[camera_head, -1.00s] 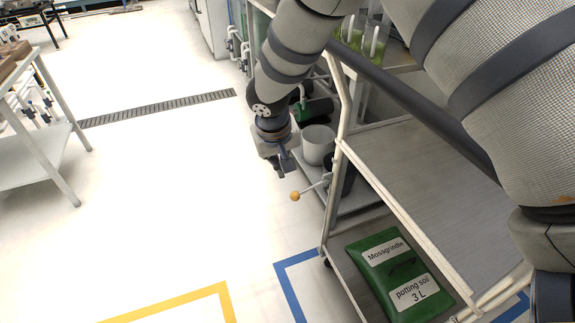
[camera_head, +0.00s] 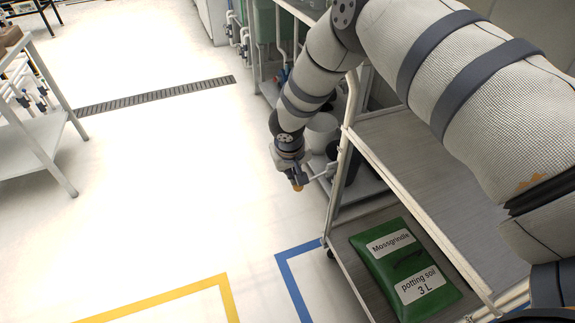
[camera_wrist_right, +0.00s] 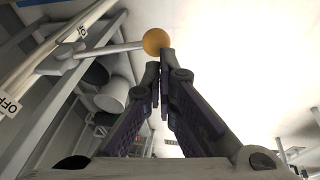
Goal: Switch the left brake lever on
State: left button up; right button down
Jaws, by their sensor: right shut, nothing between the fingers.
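The brake lever is a thin pale rod (camera_wrist_right: 112,48) with an orange ball knob (camera_wrist_right: 155,41) at its end, on the cart's end. The knob also shows in the head view (camera_head: 297,187), partly covered by my right gripper (camera_head: 293,180). My right gripper (camera_wrist_right: 158,82) is shut and empty, its fingertips pointing at the knob and just short of it in the wrist view. I cannot tell whether they touch it. A label reading OFF (camera_wrist_right: 9,104) is on the pale frame at the left. My left gripper is not in view.
The cart has a grey upper shelf (camera_head: 425,185) and a green potting soil bag (camera_head: 405,265) below. A grey pot (camera_head: 322,128) stands behind the lever. A white table (camera_head: 30,150) is at the left; the floor between is clear.

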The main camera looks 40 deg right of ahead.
jog(key=shift+f, duration=0.3)
jog(key=shift+f+h, duration=0.3)
jog(key=shift+f, duration=0.1)
jog(key=shift+f+h+b, duration=0.7)
jog(key=shift+f+b, duration=0.1)
jog(key=shift+f+g, duration=0.2)
jog(key=shift+g, duration=0.1)
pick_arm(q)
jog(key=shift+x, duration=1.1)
pick_arm(e)
jog(key=shift+r+h, duration=0.1)
jog(key=shift+h, duration=0.4)
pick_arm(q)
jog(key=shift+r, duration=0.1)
pick_arm(e)
jog(key=shift+r, duration=0.1)
